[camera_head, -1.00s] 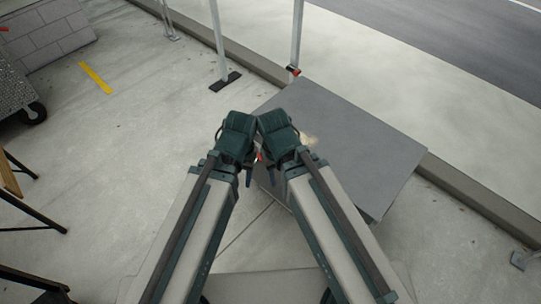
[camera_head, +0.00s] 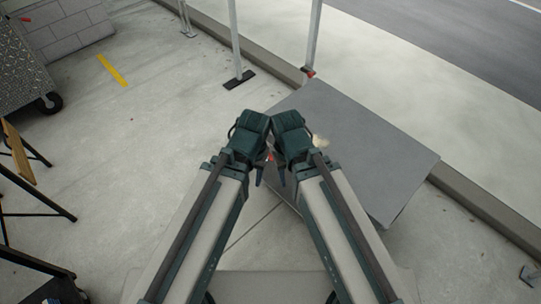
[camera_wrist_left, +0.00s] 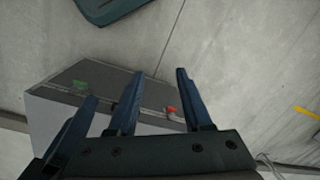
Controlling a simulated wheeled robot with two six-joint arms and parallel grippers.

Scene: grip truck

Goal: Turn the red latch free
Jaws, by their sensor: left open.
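A small red piece, perhaps the latch (camera_wrist_left: 172,112), shows in the left wrist view by the edge of a grey box-like body (camera_wrist_left: 75,115), beyond my fingers. In the head view a red speck (camera_head: 271,156) shows between my two grippers, mostly hidden by them. My left gripper (camera_head: 260,176) is open, pointing down close beside my right gripper (camera_head: 281,176). Blue fingers also show in the left wrist view, with nothing held between them. The right gripper's jaw opening is too small to make out.
A large flat grey panel (camera_head: 365,150) lies ahead and to the right of my grippers. A post with a red piece at its foot (camera_head: 309,72) and another post (camera_head: 238,45) stand behind. A wheeled cart (camera_head: 25,75) and wooden-topped trestle (camera_head: 20,152) are at left. Concrete floor is clear between.

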